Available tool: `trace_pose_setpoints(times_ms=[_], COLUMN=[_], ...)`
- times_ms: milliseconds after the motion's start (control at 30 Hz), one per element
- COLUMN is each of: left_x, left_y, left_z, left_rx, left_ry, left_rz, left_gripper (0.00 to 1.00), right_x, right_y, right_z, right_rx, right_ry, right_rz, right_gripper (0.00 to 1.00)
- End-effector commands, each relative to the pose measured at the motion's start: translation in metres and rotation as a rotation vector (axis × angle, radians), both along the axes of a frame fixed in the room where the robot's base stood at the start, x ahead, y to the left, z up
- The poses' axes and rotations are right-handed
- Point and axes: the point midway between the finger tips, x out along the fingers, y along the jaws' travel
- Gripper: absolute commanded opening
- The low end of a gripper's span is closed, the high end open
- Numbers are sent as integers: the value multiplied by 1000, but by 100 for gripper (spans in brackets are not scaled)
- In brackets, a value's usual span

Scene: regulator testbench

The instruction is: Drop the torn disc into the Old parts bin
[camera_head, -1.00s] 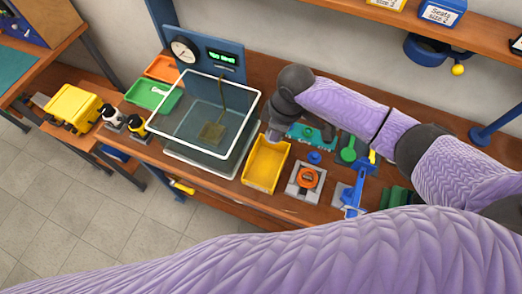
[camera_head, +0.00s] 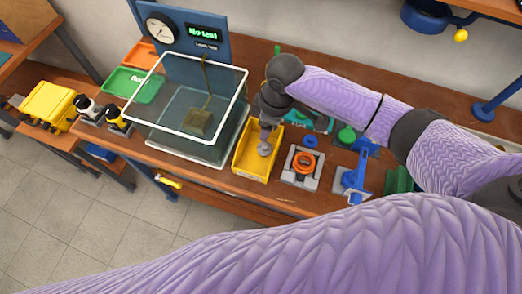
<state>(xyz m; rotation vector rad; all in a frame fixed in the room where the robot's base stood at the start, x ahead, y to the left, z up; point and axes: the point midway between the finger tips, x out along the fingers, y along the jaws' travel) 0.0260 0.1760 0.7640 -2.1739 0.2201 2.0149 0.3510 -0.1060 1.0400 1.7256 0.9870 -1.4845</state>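The yellow bin (camera_head: 241,164) stands on the workbench, right of the clear water tank; I cannot read a label on it. My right gripper (camera_head: 265,139) points down over the bin. It is shut on a small grey round disc (camera_head: 265,149), which hangs at its fingertips over the bin's opening. The disc is too small to make out a tear. My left gripper is out of view.
The white-rimmed tank (camera_head: 189,146) borders the bin on the left. A grey fixture with an orange ring (camera_head: 303,162) and a blue clamp tool (camera_head: 351,180) stand to its right. Green (camera_head: 146,97) and orange (camera_head: 140,57) trays lie behind the tank.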

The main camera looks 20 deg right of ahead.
Motion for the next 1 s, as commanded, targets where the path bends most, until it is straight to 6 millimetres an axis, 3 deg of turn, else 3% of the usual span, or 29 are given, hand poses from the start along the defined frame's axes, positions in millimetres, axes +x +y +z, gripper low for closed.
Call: trace_pose_setpoints(times_ms=[233,500,600,1000], left_x=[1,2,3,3], left_y=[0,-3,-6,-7], left_z=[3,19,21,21], left_rx=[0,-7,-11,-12], left_ry=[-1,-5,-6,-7], left_rz=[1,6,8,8], left_gripper=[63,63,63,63], right_x=[0,-5,-6,-8], right_y=[-1,-10,-12,-13], right_z=[9,75,91,98], right_rx=[0,0,0,0], right_ry=[-1,-4,-2,0], right_rz=[0,1,1,0], right_gripper=[63,63,63,63])
